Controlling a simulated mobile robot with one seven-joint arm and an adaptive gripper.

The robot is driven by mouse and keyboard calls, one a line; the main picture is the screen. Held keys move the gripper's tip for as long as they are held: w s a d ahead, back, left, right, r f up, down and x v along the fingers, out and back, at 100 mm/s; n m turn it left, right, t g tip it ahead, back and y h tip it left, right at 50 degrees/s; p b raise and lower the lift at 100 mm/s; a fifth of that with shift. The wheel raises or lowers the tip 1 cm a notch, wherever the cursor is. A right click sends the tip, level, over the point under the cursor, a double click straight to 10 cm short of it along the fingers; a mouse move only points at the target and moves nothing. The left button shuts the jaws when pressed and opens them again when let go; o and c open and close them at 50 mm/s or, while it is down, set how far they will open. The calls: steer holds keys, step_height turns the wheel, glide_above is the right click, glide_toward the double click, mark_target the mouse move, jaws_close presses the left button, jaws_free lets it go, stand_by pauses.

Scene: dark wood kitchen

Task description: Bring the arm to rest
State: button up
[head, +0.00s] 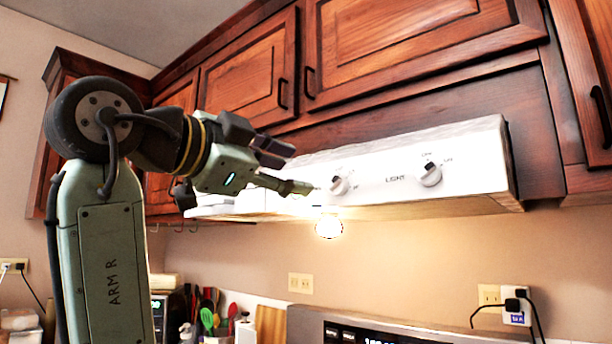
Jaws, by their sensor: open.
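My gripper (290,170) is raised in front of the white range hood (459,148), at the end of my green arm. Its fingers are apart and empty, pointing right. The lower finger's tip overlaps the hood's front panel just left of a round knob (340,186); I cannot tell whether it touches. A second knob (430,174) sits further right by the "LIGHT" label. A bulb (328,226) under the hood is lit. My arm stands bent upright on the left and hides part of the cabinets and the wall.
Dark wood cabinets (420,50) run above the hood. Below are a stove's back panel (400,332), a cluster of utensils (208,315) and a wooden board (270,325). Plugs with cords (515,305) are in the outlet at right.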

steer(key=shift+s+a, duration=0.25)
steer(key=shift+s, duration=0.15)
